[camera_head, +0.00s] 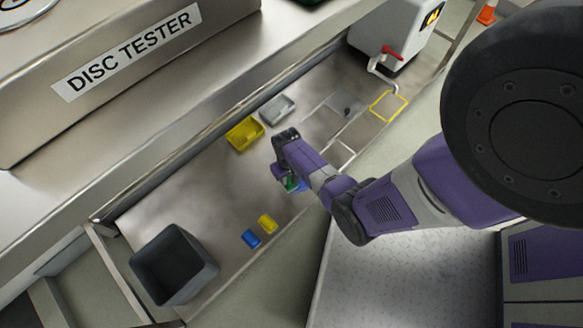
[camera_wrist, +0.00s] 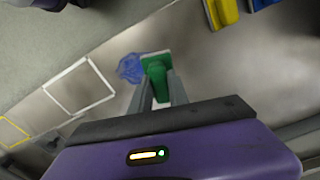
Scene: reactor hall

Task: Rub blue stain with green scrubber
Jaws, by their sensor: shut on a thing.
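The green scrubber (camera_wrist: 155,68) is held between the two fingers of my gripper (camera_wrist: 157,88), which is shut on it. In the head view the scrubber (camera_head: 290,183) shows as a small green patch below my gripper (camera_head: 287,186), partly hidden by my arm. The blue stain (camera_wrist: 130,67) is a flat, irregular smear on the metal bench, seen just beside and partly behind the scrubber in the wrist view. In the head view a bit of the stain (camera_head: 302,186) shows next to the scrubber. I cannot tell whether the scrubber touches the surface.
A yellow block (camera_head: 267,224) and a blue block (camera_head: 251,239) lie left of my gripper. A dark bin (camera_head: 174,264) stands at the bench's left end. A yellow tray (camera_head: 244,133) and a grey tray (camera_head: 277,110) sit at the back. White and yellow (camera_head: 388,106) outlines lie to the right.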

